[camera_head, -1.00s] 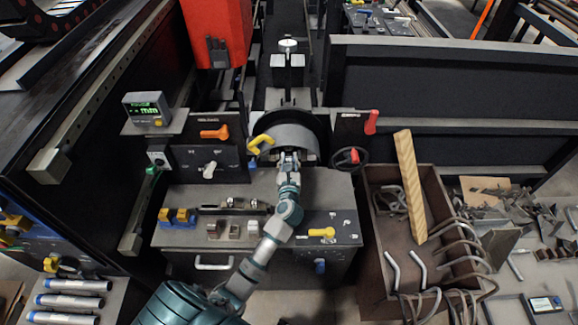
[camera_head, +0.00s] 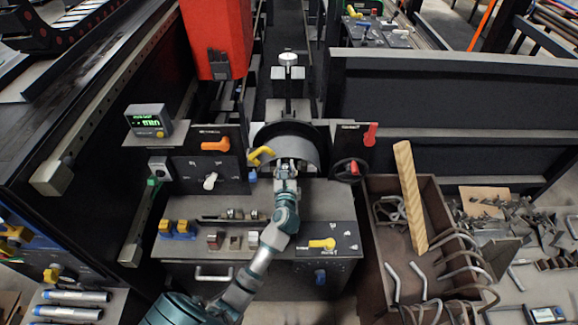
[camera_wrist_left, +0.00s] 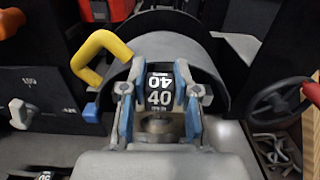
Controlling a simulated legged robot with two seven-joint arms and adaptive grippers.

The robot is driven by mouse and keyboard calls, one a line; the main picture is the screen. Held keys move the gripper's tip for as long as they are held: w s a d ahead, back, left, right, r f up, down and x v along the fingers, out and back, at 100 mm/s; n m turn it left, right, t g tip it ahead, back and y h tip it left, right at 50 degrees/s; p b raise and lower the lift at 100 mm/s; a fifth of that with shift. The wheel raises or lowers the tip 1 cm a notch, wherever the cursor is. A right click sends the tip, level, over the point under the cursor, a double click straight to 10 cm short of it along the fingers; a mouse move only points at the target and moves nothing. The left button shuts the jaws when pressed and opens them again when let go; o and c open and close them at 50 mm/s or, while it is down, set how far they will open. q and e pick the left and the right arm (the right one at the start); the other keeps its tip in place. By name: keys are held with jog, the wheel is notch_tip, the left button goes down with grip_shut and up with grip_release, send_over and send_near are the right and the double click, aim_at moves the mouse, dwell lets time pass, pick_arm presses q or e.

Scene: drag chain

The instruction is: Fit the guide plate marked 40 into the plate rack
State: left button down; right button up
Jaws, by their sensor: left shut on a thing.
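My left gripper (camera_head: 286,168) is at the front of the rounded grey guard (camera_head: 290,148) in the middle of the machine. In the left wrist view, its blue-edged fingers (camera_wrist_left: 160,112) are shut on the guide plate (camera_wrist_left: 159,90), a dark piece with white 40 markings. A round metal part shows below the plate between the fingers. In the head view the plate is mostly hidden by the gripper. A narrow holder with small metal pieces (camera_head: 232,214) lies on the bench top; I cannot tell whether it is the plate rack. My right gripper is not in view.
A yellow bent handle (camera_head: 262,156) is close left of the gripper. A black handwheel (camera_head: 346,164) is to the right. Blue-and-yellow blocks (camera_head: 177,230) sit on the bench's left. A brown bin (camera_head: 378,240) with bent rods and a wooden plank (camera_head: 410,195) stands at right.

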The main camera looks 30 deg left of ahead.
pick_arm(q)
jog(key=s+a+f+b, duration=0.1)
jog(key=s+a+f, duration=0.5)
jog(key=s+a, duration=0.4)
jog(key=s+a+f+b, duration=0.2)
jog(key=s+a+f, duration=0.4)
jog(key=a, duration=0.8)
jog(key=s, duration=0.3)
jog(key=shift+s+a+f, duration=0.25)
jog(key=shift+s+a, duration=0.1)
jog(key=shift+f+b, duration=0.1)
jog(key=shift+b, duration=0.25)
notch_tip(320, 180, down, 5)
jog(key=b, duration=0.3)
jog(key=shift+r+p, duration=0.25)
jog(key=shift+p, duration=0.15)
dwell(0.4)
jog(key=shift+d+f+b, duration=0.1)
jog(key=shift+f+b, duration=0.65)
jog(key=shift+f, duration=0.15)
jog(key=shift+r, duration=0.15)
